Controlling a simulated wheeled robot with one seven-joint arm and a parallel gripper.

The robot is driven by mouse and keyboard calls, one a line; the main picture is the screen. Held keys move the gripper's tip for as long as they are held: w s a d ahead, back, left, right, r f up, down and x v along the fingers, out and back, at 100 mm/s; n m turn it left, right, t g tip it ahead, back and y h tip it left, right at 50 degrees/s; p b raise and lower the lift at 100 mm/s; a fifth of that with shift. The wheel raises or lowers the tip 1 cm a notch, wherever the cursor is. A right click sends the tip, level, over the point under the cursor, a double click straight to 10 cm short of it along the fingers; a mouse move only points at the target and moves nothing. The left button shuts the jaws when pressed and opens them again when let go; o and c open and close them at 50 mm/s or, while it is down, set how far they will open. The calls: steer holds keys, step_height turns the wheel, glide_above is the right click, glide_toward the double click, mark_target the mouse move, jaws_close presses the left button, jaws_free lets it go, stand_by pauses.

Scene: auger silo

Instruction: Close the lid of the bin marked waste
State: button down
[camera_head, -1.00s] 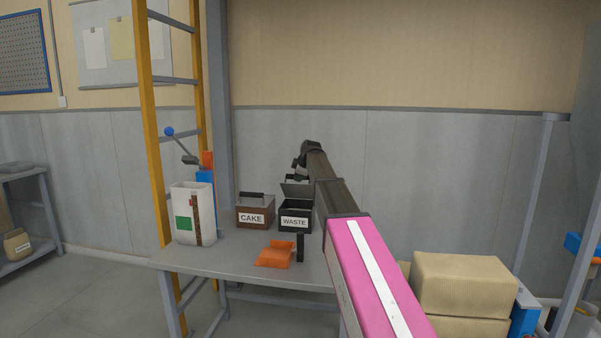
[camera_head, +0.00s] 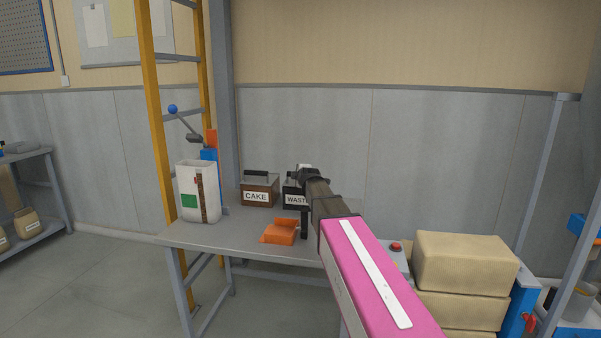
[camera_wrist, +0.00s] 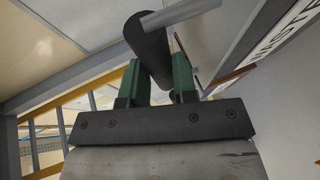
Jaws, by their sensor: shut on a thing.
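The waste bin (camera_head: 294,198) is a small dark box with a white WASTE label, on the grey table, partly hidden by my arm. Its label also shows at the upper right of the wrist view (camera_wrist: 283,32). My gripper (camera_wrist: 157,76) has green fingers, shut on a dark round bar (camera_wrist: 148,42) with a pale rod at its end, which looks like the lid's handle. In the head view my gripper is over the bin's right side, largely hidden behind my arm. The lid's angle cannot be told.
The brown CAKE bin (camera_head: 259,190) stands just left of the waste bin. A white container (camera_head: 198,192) is at the left, tan blocks (camera_head: 464,262) at the right.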

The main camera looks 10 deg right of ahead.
steer(key=shift+f, duration=0.3)
steer(key=c, duration=0.9)
jaws_free()
steer(key=v, duration=1)
steer(key=shift+s+r, duration=0.2)
steer(key=shift+s, duration=0.2)
